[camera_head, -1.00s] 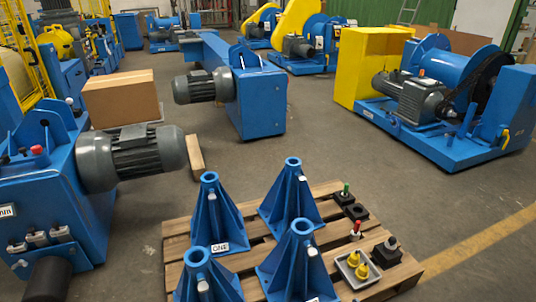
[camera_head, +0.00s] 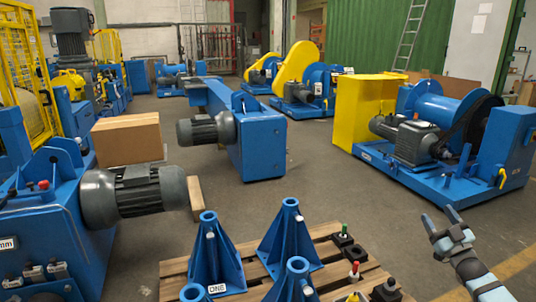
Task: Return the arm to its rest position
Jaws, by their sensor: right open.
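My right gripper (camera_head: 447,228) shows at the lower right of the head view. Its fingers are apart and empty, pointing up and to the left, over the floor right of the pallet. It touches nothing that I can see. My left gripper is not in view. The chain drive machine (camera_head: 440,130), blue with a grey motor, a dark chain wheel and a yellow guard (camera_head: 368,112), stands behind my right gripper at the right.
A wooden pallet (camera_head: 236,262) at the bottom carries several blue stands (camera_head: 286,238) and small parts. A blue machine with a grey motor (camera_head: 134,194) stands at the left. A cardboard box (camera_head: 126,140) is behind it. Grey floor (camera_head: 330,190) between the machines is clear.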

